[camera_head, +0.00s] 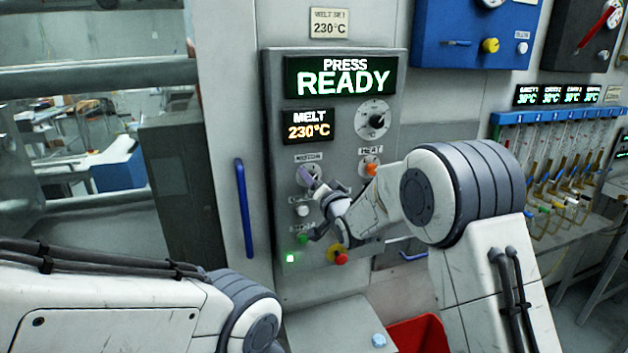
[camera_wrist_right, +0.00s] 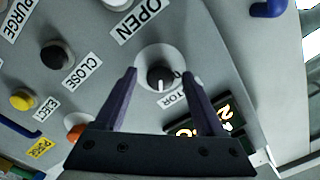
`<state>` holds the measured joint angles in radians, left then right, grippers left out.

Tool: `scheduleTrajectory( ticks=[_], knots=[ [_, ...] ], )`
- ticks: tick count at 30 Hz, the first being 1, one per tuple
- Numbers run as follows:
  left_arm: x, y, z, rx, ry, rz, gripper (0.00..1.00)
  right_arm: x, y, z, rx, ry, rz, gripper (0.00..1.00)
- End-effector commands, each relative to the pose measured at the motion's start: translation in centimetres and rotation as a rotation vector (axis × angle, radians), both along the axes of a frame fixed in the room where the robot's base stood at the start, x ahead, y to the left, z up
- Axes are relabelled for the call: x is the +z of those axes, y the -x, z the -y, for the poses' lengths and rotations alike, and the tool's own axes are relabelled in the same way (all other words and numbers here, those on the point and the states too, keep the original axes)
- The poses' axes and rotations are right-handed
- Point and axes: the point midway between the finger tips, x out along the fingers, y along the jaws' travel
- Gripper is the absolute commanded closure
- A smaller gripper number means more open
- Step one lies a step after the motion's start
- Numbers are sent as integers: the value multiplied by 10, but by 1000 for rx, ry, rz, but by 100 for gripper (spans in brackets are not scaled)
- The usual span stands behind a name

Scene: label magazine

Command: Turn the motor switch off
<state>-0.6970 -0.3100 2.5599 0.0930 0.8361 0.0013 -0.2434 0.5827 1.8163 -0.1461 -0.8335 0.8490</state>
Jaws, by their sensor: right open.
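The motor switch (camera_wrist_right: 160,76) is a black round knob with a white mark on a pale round plate. In the right wrist view its mark points toward the picture bottom, and its label is partly hidden by a finger. My right gripper (camera_wrist_right: 160,73) is open, with one finger on each side of the knob in the picture. I cannot tell whether either finger touches it. In the head view my right gripper (camera_head: 318,179) is at the panel and partly covers the switch. My left arm shows at the lower left, but its gripper is out of view.
The grey control panel (camera_head: 271,130) carries a PRESS READY display (camera_head: 341,77), a MELT display (camera_head: 308,125), an orange heat knob (camera_head: 371,168), and several buttons below. A blue handle (camera_head: 243,208) is left of it. A red bin (camera_head: 420,335) is below.

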Motion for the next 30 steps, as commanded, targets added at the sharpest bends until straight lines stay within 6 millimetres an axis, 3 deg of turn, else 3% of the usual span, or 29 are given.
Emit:
scheduleTrajectory(
  ticks=[2, 7, 8, 19, 30],
  knots=[
    [0, 0, 0, 0, 0, 0, 100, 0, 0, 0, 0, 0, 0, 32],
    [0, 0, 0, 0, 0, 0, 100, 0, 0, 0, 0, 0, 0, 97],
    [0, 0, 0, 0, 0, 0, 100, 0, 0, 0, 0, 0, 0, 100],
    [-11, 0, 0, -1, 0, 0, 100, -2, 0, 0, 1, 53, 19, 100],
    [-55, 0, 0, -2, 0, 0, 100, -5, 1, -1, 1, 310, 107, 100]
  ],
)
